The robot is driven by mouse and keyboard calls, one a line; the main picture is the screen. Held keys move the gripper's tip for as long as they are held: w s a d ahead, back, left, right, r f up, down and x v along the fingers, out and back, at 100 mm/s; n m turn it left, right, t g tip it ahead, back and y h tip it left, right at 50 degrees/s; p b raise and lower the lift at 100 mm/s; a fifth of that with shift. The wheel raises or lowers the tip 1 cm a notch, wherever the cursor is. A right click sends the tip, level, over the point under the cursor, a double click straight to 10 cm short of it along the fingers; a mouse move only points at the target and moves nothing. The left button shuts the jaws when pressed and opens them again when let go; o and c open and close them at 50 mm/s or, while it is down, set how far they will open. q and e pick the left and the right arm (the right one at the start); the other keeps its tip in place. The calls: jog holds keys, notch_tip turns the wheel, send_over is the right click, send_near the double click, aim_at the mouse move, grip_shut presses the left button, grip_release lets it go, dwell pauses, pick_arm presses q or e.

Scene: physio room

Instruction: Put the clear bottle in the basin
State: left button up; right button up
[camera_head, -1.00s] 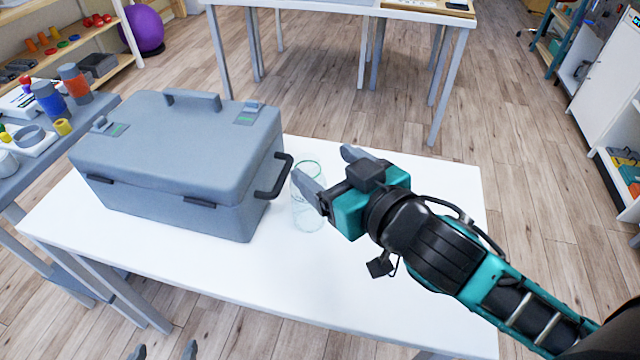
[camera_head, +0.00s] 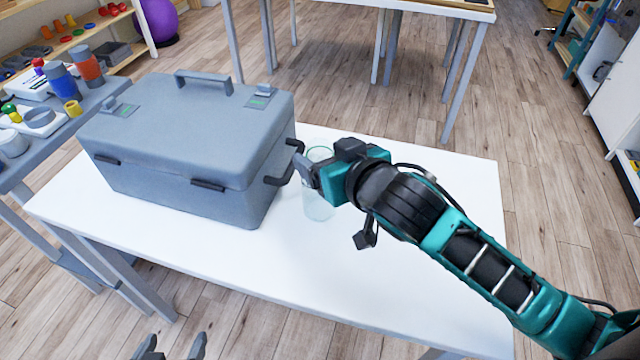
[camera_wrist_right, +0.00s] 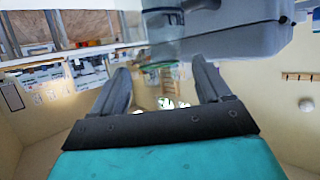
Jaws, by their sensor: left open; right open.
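The clear bottle (camera_head: 318,207) stands upright on the white table, just right of the grey case. It is see-through with a greenish rim, and my right gripper partly covers it. My right gripper (camera_head: 302,166) is open at the bottle's upper part. My left gripper (camera_head: 174,347) is open and empty at the bottom edge, in front of the table. I cannot make out a basin.
A large grey case (camera_head: 190,145) with black handles fills the table's left half, its side handle close to the bottle. The white table (camera_head: 400,285) is clear at front and right. A side table (camera_head: 85,115) with small items stands at left.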

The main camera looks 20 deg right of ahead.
aim_at(315, 147)
jog(key=x, duration=0.4)
jog(key=shift+w+r, duration=0.1)
jog(key=shift+w, duration=0.1)
grip_shut()
dwell(0.5)
